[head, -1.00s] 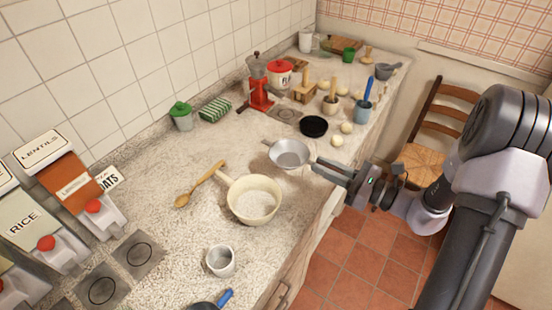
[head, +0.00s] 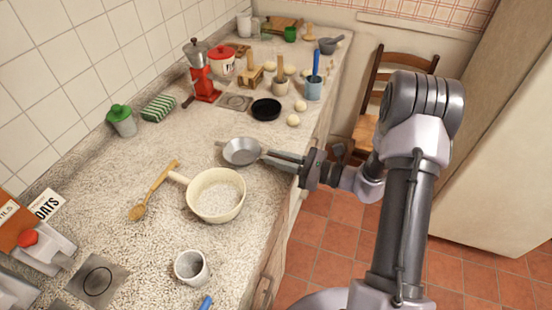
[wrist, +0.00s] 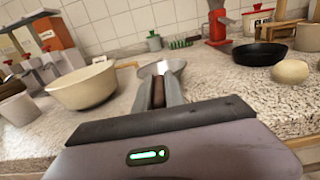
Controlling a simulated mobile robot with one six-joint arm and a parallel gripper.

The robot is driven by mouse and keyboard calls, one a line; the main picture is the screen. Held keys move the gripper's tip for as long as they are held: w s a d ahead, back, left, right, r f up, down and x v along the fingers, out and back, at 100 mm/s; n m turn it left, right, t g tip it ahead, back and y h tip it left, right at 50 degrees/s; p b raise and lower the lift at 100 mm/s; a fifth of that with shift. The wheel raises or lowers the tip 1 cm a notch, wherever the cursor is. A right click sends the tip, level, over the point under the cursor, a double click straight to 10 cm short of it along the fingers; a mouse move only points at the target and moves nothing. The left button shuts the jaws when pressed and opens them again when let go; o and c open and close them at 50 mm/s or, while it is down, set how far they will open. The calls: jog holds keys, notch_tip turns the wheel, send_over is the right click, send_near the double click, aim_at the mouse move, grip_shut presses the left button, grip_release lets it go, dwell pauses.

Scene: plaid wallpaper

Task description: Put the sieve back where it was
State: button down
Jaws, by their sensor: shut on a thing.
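The sieve (head: 241,151) is a round grey metal bowl with a handle, and it also shows in the wrist view (wrist: 163,68). My gripper (head: 277,158) is shut on its handle, with a brown part of the handle (wrist: 158,93) between the fingers in the wrist view. The sieve is roughly upright over the counter (head: 140,240), behind the cream pan. I cannot tell whether it touches the counter. The cream pan (head: 216,212) holds something pale, and its handle points left.
A wooden spoon (head: 152,192) lies left of the pan. A grey cup (head: 191,268) stands in front. A black dish (head: 266,109), pale round balls (head: 293,120) and a red grinder (head: 203,88) stand behind the sieve.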

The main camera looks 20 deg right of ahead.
jog(key=c, duration=1.4)
grip_release()
jog(key=shift+f, duration=0.1)
jog(key=shift+r+p, duration=0.3)
jog(key=p+v, duration=0.2)
jog(key=v, duration=1)
jog(key=s+a+r+n+g+h, duration=0.6)
jog(key=s+a+r+n+g, duration=0.45)
jog(key=a+n, duration=0.35)
jog(key=s+r+n+t+h, duration=0.5)
jog(key=s+r+n+h, duration=0.1)
jog(key=s+r, duration=0.1)
jog(key=shift+s+r+n+t+h, duration=0.15)
jog(key=shift+r+n+t+h, duration=0.15)
jog(key=shift+n+t, duration=0.1)
